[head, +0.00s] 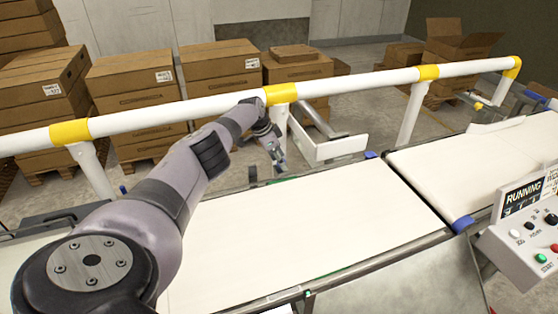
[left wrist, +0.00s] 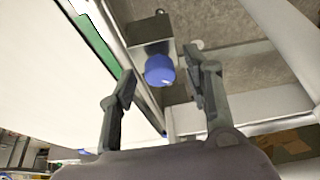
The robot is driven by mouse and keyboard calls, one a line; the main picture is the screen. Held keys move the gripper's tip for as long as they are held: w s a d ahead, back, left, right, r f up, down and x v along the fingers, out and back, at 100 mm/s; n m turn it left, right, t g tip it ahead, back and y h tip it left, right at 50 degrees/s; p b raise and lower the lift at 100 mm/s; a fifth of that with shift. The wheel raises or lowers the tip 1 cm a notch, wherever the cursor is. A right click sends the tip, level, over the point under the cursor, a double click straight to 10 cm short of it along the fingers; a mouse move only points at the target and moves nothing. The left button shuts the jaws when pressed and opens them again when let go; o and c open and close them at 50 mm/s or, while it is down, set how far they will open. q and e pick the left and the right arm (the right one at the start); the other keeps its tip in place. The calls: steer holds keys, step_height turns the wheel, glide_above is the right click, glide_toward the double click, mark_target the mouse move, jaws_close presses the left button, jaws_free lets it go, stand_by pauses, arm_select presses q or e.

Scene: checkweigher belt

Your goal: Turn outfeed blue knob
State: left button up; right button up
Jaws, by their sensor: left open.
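The blue knob (left wrist: 160,70) sits on a grey metal bracket (left wrist: 152,38) beside the belt edge in the left wrist view. It lies between the fingers of my left gripper (left wrist: 158,80), which are open with a visible gap on both sides. Whether the fingertips are level with the knob in depth I cannot tell. In the head view my left gripper (head: 274,153) is small, pointing down at the far edge of the white belt (head: 310,225); I cannot make out the knob under it there. My right gripper is not in view.
A white guard rail (head: 350,84) with yellow joints runs behind the belt, under my left arm. A white bracket frame (head: 330,148) stands just right of the gripper. A control box (head: 525,240) with buttons is at the right. Cardboard boxes (head: 220,75) stand behind the rail.

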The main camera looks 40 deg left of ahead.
arm_select(q)
steer(key=shift+c, duration=0.3)
jaws_close()
stand_by(0.3)
